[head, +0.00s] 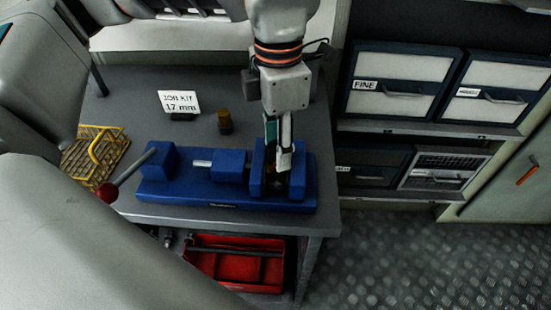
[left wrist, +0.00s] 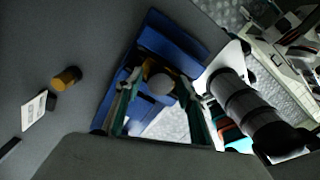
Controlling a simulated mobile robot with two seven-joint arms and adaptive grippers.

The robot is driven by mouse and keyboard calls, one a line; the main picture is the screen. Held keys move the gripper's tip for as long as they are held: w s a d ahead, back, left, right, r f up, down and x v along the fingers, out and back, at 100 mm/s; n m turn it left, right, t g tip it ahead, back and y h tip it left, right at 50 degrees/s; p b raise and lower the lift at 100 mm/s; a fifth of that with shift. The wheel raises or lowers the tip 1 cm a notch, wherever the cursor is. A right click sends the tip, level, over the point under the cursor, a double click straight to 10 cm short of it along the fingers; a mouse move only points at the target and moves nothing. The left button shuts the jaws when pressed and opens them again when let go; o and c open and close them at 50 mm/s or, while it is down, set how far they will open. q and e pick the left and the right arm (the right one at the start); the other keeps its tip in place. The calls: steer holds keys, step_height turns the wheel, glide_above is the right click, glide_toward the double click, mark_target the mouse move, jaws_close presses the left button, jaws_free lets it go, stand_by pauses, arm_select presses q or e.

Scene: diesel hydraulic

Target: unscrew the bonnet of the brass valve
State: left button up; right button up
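The brass valve is mostly hidden in the head view behind my left gripper, at the right end of the blue vise (head: 212,192). In the left wrist view, brass (left wrist: 187,92) shows around a pale grey round part (left wrist: 160,84) in the vise (left wrist: 170,38). My left gripper (head: 279,168) points down over the vise's right end. In the left wrist view, its fingers (left wrist: 162,88) stand apart on either side of the round part, with gaps visible. Whether a fingertip touches the valve is hidden. My right gripper is not in view.
A yellow wire basket (head: 95,152) is left. A red tray (head: 238,262) sits below. Drawers (head: 395,88) stand right; floor there is clear.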

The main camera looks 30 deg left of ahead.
arm_select(q)
steer(key=m, duration=0.5)
steer(key=shift+m, duration=0.3)
steer(key=c, duration=0.9)
steer(key=shift+o, duration=0.2)
steer(key=n, duration=0.5)
steer(key=shift+n, duration=0.4)
steer(key=n, duration=0.8)
steer(key=shift+n, duration=0.4)
steer(key=n, duration=0.5)
